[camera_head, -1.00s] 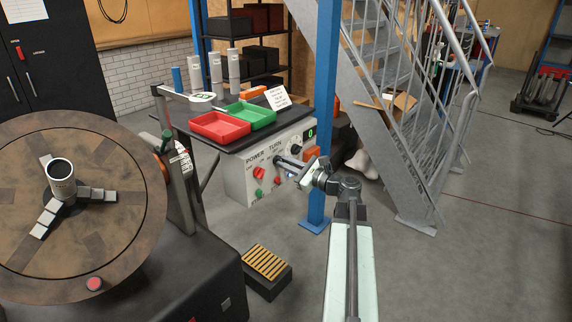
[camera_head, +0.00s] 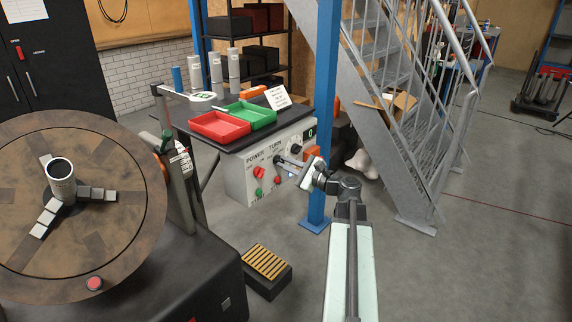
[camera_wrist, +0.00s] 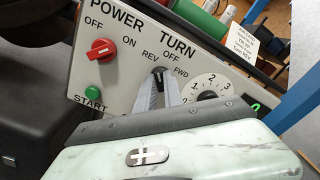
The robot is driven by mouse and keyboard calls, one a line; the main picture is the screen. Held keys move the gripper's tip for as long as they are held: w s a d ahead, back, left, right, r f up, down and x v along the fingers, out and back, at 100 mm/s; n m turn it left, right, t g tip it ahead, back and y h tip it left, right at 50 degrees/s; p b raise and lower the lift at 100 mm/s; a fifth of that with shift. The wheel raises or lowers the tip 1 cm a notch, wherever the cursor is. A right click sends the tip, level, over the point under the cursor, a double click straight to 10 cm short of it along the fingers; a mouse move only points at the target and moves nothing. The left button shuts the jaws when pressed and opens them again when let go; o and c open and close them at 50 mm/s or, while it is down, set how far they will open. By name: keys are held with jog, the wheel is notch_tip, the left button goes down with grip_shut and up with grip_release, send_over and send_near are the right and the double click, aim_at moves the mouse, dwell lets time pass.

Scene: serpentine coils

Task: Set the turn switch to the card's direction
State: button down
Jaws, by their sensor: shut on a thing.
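The grey-white control panel (camera_wrist: 125,75) shows a TURN switch (camera_wrist: 158,71), a small dark knob with REV, OFF and FWD printed around it. My gripper (camera_wrist: 159,80) is shut on this knob, its two fingers reaching up to it from below. The fingers hide most of the knob, so its exact pointing is hard to tell. The white card (camera_wrist: 240,40) stands above the panel; its last line seems to read "Turn REV". In the head view my gripper (camera_head: 282,160) reaches the front of the panel (camera_head: 240,183), and the card (camera_head: 277,97) stands on the table's back.
A red POWER knob (camera_wrist: 101,49), a green START button (camera_wrist: 92,92) and a numbered dial (camera_wrist: 212,87) sit close to the switch. Red (camera_head: 219,126) and green trays (camera_head: 250,115) lie on the table above. A blue post (camera_head: 325,120) stands right of the panel.

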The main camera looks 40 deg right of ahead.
jog(key=c, duration=1.5)
grip_release()
jog(key=shift+o, duration=0.2)
jog(key=v, duration=0.7)
jog(key=shift+s, duration=0.4)
jog(key=shift+d, duration=0.1)
